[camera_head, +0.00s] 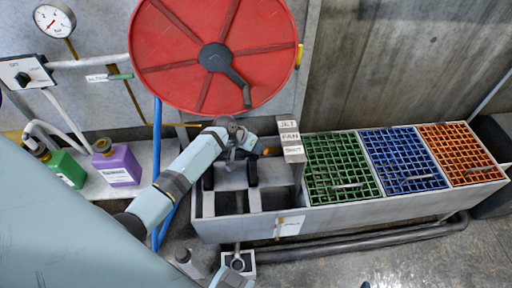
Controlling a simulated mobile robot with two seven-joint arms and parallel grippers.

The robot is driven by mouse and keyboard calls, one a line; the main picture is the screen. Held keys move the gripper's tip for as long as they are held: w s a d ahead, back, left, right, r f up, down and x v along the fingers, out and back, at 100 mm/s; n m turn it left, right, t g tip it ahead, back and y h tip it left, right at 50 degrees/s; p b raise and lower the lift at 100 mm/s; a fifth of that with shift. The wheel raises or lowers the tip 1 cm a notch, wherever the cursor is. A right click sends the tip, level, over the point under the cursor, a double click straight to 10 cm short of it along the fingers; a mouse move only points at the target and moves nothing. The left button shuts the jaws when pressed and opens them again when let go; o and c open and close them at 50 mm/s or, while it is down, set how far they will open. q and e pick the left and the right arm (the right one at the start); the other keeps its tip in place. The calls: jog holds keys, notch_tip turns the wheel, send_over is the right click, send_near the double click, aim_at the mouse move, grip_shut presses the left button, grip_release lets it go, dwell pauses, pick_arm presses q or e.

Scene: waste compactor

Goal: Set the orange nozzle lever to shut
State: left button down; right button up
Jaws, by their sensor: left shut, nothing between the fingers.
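A small orange piece (267,152), which looks like the nozzle lever's end, shows just left of the label stack. The stacked labels (290,138) read JET, FAN and what looks like SHUT from top to bottom. My left gripper (240,152) is shut and empty, above the grey trough's left end and just left of the orange piece. I cannot tell whether it touches it. The gripper and wrist hide most of the nozzle, so the lever's exact setting is unclear. My right gripper is not in view.
A red hose reel (180,60) hangs above my left arm. Green (340,165), blue (402,160) and orange (458,153) grates fill the trough to the right. Green (65,168) and purple (118,166) bottles stand on the left shelf. A pipe runs below the trough.

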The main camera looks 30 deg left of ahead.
pick_arm(q)
jog(key=shift+w+a+r, duration=0.15)
jog(key=shift+w+a, duration=0.15)
jog(key=shift+w, duration=0.1)
jog(key=shift+r, duration=0.15)
jog(key=p+v, duration=0.2)
jog(key=v, duration=1.1)
jog(key=s+d+f+t+y, duration=0.2)
jog(key=s+d+f, duration=0.6)
jog(key=s+d, duration=0.25)
jog(key=s+d+r+t, duration=0.2)
jog(key=s+d+t, duration=0.1)
jog(key=s+d, duration=0.75)
jog(key=s+a+r+m+t+p, duration=0.1)
jog(key=a+r+p, duration=0.2)
jog(key=r+p, duration=1)
jog(key=shift+p, duration=1.2)
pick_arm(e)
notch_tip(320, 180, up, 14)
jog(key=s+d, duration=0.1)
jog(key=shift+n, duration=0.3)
